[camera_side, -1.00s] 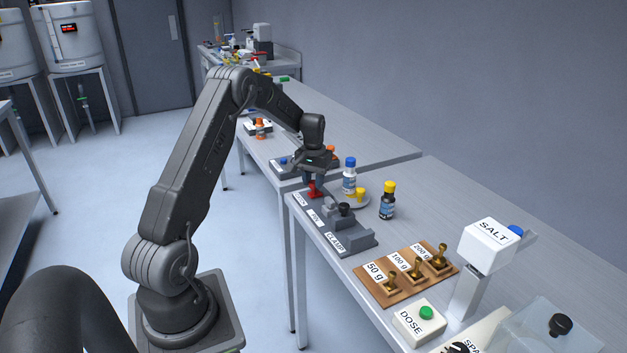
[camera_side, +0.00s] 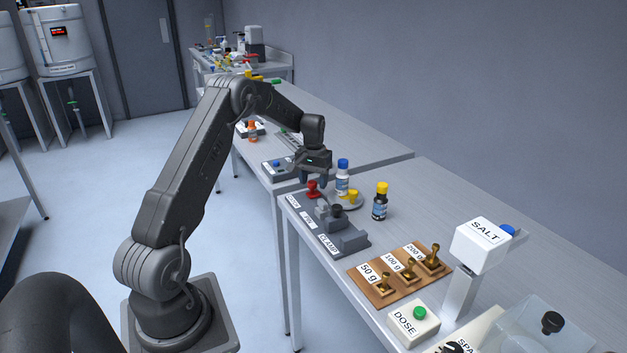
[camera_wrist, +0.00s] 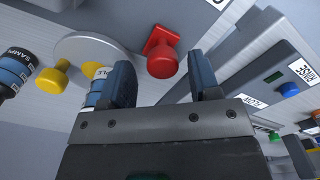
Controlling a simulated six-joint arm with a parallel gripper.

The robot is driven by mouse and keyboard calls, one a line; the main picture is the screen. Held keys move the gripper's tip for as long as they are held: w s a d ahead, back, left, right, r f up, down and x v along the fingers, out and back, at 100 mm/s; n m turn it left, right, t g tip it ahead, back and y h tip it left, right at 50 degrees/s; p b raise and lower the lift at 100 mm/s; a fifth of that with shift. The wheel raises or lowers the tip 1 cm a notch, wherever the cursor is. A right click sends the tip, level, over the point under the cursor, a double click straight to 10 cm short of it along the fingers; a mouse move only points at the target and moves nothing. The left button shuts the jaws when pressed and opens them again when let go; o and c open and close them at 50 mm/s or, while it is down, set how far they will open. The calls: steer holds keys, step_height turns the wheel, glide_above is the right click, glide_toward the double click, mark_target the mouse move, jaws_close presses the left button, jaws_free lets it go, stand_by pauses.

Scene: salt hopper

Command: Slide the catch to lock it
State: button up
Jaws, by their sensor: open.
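The red catch knob (camera_side: 313,187) stands at the far end of a grey fixture (camera_side: 349,243) on the near bench. In the wrist view the red knob (camera_wrist: 161,55) shows whole, with a square red base, beyond the gap between my fingertips. My gripper (camera_side: 314,181) is open, its fingers just above and behind the knob. In the wrist view the fingers of my gripper (camera_wrist: 163,75) are apart with nothing between them. The slide under the knob is not clear.
A black knob (camera_side: 337,210) stands nearer on the same fixture. A blue-capped bottle (camera_side: 342,180) and a yellow knob (camera_side: 352,196) stand close to the right of my gripper. A yellow-capped bottle (camera_side: 380,203) is farther right. Bare bench lies behind them.

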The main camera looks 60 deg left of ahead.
mark_target(314, 182)
step_height(314, 182, up, 14)
stand_by(0.6)
steer(key=shift+f, duration=0.1)
steer(key=s+d+r+m+t, duration=0.1)
steer(key=s+d+r, duration=0.25)
steer(key=d, duration=0.45)
steer(key=s+d+r+m+t+y, duration=0.1)
steer(key=s+d+r+m, duration=0.1)
steer(key=d+r, duration=0.35)
steer(key=s+d+r+m+t, duration=0.1)
steer(key=s+d+r, duration=0.1)
steer(key=d, duration=0.8)
steer(key=s+d+f+m+t, duration=0.1)
steer(key=s+d+f, duration=0.1)
steer(key=s+d, duration=0.4)
steer(key=s+d+f+m+t+h, duration=0.1)
steer(key=s+d+f+m, duration=0.1)
steer(key=s+d, duration=0.4)
steer(key=s, duration=0.4)
steer(key=shift+s+d+f+m+t, duration=0.2)
steer(key=shift+s+f+m+t, duration=0.1)
steer(key=shift+s+f, duration=0.1)
